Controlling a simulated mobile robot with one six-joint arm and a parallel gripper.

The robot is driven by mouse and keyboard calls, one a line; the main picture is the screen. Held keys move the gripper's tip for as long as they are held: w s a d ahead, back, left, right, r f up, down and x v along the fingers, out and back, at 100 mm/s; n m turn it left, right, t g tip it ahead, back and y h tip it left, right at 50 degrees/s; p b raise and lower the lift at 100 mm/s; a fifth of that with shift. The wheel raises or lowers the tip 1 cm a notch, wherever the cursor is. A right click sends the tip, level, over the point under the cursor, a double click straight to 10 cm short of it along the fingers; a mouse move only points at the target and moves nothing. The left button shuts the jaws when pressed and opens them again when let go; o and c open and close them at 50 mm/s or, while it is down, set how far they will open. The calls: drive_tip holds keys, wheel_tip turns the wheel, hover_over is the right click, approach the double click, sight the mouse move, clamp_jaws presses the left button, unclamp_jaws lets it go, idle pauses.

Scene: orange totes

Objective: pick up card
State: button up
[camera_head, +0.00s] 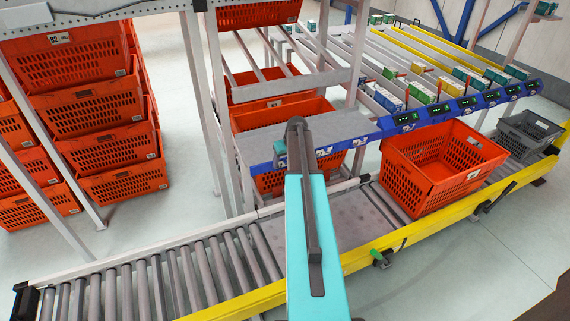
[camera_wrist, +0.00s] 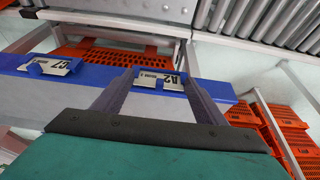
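In the wrist view, a white card marked A2 (camera_wrist: 158,80) sits in a blue holder on a blue rail (camera_wrist: 100,73). A second card, marked C7 (camera_wrist: 50,66), sits in a holder further left on the same rail. My gripper (camera_wrist: 160,74) is open, its two dark fingers apart on either side of the A2 card as seen from the wrist. Nothing is held between them. I cannot tell whether the fingers touch the card or rail. In the head view, my teal arm hides part of the blue rail (camera_head: 340,144), and my fingers cannot be made out.
An orange tote (camera_head: 435,185) and a grey tote (camera_head: 525,135) stand on the conveyor (camera_head: 200,265) at the right. Orange totes (camera_head: 115,145) are stacked at the left. An orange tote (camera_head: 283,112) sits behind the rail. Metal posts stand close to my arm. The conveyor's left part is clear.

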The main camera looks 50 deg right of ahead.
sight(285, 159)
drive_tip(key=shift+r, duration=0.15)
drive_tip(key=shift+r+b, duration=0.65)
drive_tip(key=shift+r, duration=0.75)
drive_tip(key=s+a+r+b, duration=0.1)
drive_tip(key=s+r+b, duration=0.1)
drive_tip(key=s, duration=1.4)
drive_tip(key=shift+a+b, duration=0.25)
drive_tip(key=shift+b, duration=0.5)
